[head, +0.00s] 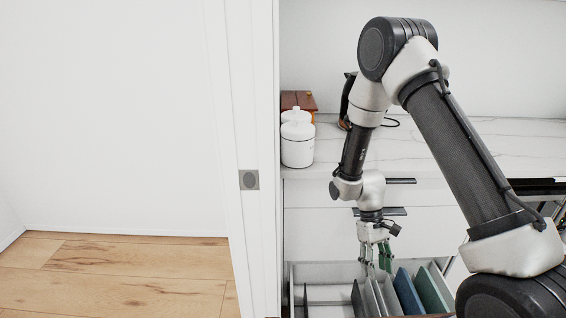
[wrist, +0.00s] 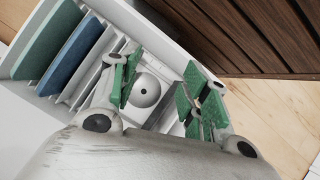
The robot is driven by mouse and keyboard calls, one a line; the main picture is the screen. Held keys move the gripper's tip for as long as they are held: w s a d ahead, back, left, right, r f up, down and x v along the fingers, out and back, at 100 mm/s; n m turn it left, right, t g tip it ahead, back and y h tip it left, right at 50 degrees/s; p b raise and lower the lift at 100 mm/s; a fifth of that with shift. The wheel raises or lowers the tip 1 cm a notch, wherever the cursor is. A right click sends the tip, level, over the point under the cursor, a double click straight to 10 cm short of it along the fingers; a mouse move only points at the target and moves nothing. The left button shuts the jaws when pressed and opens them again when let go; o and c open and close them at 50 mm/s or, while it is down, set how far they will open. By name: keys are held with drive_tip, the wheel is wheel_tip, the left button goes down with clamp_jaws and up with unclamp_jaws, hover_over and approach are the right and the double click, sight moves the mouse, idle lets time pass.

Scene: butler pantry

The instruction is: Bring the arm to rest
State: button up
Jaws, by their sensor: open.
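My arm reaches over the counter and bends down toward an open drawer (head: 330,270). My gripper (head: 377,257) points down just above or inside the drawer; its exact height is hard to tell. In the wrist view its green-padded fingers (wrist: 165,88) are spread apart with nothing held between them. A round pale object (wrist: 145,91) shows beyond the fingers; I cannot tell what it is. The drawer holds upright boards: a green one (head: 432,290), a blue one (head: 407,292) and several grey ones.
A white lidded canister (head: 297,145) and a brown wooden box (head: 299,99) stand on the marble counter (head: 430,150). A dark object is partly hidden behind my arm. A white door edge (head: 250,120) stands left of the drawer. Wooden floor (head: 110,275) at left is clear.

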drive_tip(key=s+d+r+m+t, duration=0.1)
drive_tip(key=s+d+r+t, duration=0.2)
drive_tip(key=r, duration=1)
drive_tip(key=s+d+r+m+t+y, duration=0.1)
drive_tip(key=s+r, duration=0.5)
drive_tip(key=r, duration=0.7)
drive_tip(key=s+d+r+m+t, duration=0.2)
drive_tip(key=s+d+r+t, duration=0.3)
drive_tip(key=r, duration=0.8)
drive_tip(key=shift+d+r+t+y, duration=0.2)
drive_tip(key=shift+d+t+y, duration=0.1)
drive_tip(key=shift+t, duration=0.2)
drive_tip(key=shift+c, duration=1.2)
drive_tip(key=shift+d, duration=0.1)
